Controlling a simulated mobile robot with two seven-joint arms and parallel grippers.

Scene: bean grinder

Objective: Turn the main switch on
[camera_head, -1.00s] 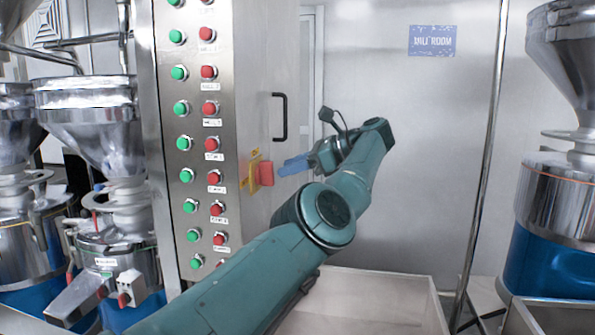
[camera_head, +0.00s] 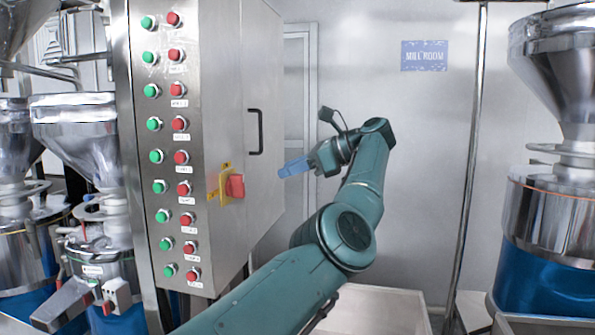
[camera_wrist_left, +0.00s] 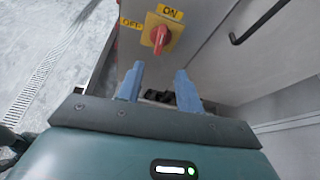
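The main switch is a red rotary knob (camera_head: 235,186) on a yellow plate (camera_head: 213,190), on the side of the steel control cabinet. In the left wrist view the red knob (camera_wrist_left: 159,37) shows with ON printed above it and OFF to its left. The knob's grip looks upright there, slightly tilted. My left gripper (camera_head: 283,172) has blue fingers and is to the right of the knob in the head view, apart from it. In the left wrist view its two fingers (camera_wrist_left: 158,80) are spread, with nothing between them. My right gripper is not in view.
The cabinet (camera_head: 190,60) carries rows of green and red buttons on its front. A black handle (camera_head: 256,132) sticks out of its side above the switch. Steel grinders stand left (camera_head: 85,130) and right (camera_head: 560,150). A pale bin (camera_head: 375,305) stands below my arm.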

